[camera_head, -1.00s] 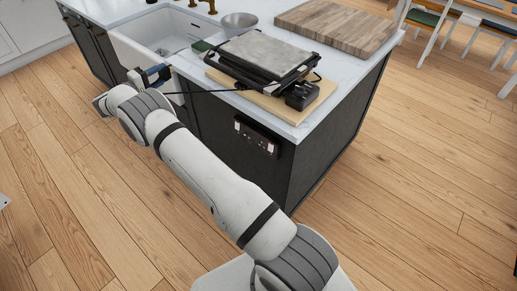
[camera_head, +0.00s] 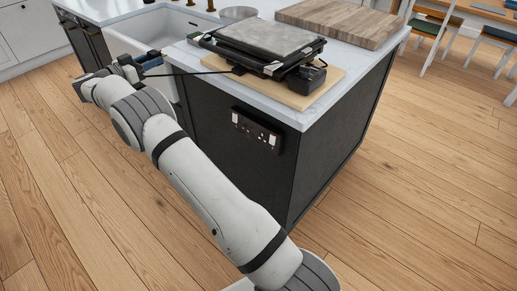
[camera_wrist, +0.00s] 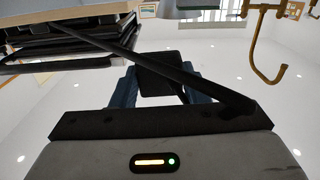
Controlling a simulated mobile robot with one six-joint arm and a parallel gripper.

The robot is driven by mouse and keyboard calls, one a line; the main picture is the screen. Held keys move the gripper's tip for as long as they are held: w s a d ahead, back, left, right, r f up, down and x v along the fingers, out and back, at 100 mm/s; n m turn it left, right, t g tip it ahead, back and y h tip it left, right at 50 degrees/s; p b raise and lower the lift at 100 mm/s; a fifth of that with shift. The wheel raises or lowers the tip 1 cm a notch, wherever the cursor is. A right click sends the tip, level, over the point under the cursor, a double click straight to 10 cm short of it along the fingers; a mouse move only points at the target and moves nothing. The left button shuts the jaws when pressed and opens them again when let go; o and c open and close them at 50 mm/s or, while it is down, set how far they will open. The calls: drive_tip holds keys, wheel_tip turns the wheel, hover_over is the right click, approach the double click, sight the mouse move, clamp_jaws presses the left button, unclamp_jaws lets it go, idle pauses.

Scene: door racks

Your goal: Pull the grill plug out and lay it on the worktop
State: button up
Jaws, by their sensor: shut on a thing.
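My gripper (camera_head: 147,64) is in front of the sink at the worktop's front edge. Its blue fingers (camera_wrist: 122,90) are shut on a black block, the grill plug (camera_wrist: 160,72). The plug is out of the socket panel (camera_head: 257,130) on the dark cabinet side. A black cable (camera_head: 195,73) runs taut from the grill to my gripper; it also crosses the wrist view diagonally (camera_wrist: 150,62). The contact grill (camera_head: 268,42) stands on a light wooden board (camera_head: 304,98) on the white worktop (camera_head: 292,114). In the head view the plug is mostly hidden by my gripper.
The sink (camera_head: 150,28) lies behind my gripper, with brass taps at the back. A metal bowl (camera_head: 238,13) and a large wooden chopping board (camera_head: 340,20) also stand on the worktop. A narrow bare strip of worktop runs along the front edge. The floor around is clear.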

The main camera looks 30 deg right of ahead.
drive_tip(key=shift+r, duration=0.1)
drive_tip(key=p, duration=0.2)
drive_tip(key=shift+r+y+p, duration=0.35)
drive_tip(key=shift+y, duration=0.05)
drive_tip(key=y+p, duration=0.1)
drive_tip(key=p, duration=0.3)
drive_tip(key=shift+g+y, duration=0.3)
drive_tip(key=shift+g, duration=0.1)
drive_tip(key=shift+f+y+p, duration=0.3)
drive_tip(key=shift+y+p, duration=0.1)
drive_tip(key=shift+p, duration=0.35)
drive_tip(key=shift+f, duration=0.15)
drive_tip(key=shift+d, duration=0.1)
